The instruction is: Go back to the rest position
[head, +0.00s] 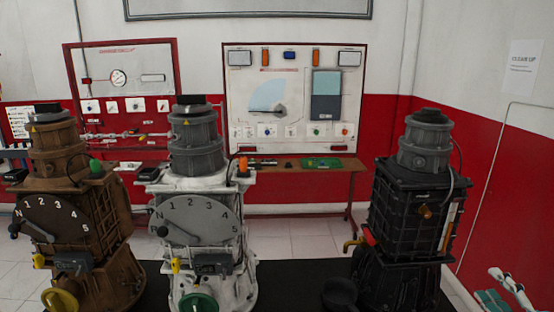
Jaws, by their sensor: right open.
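My left gripper is not in view.
A brown engine trainer (75,215) and a white one (198,205), each with a numbered dial, stand at left and centre. A brown bench (300,178) and two red-framed panels are behind. Floor shows between the white and black trainers.

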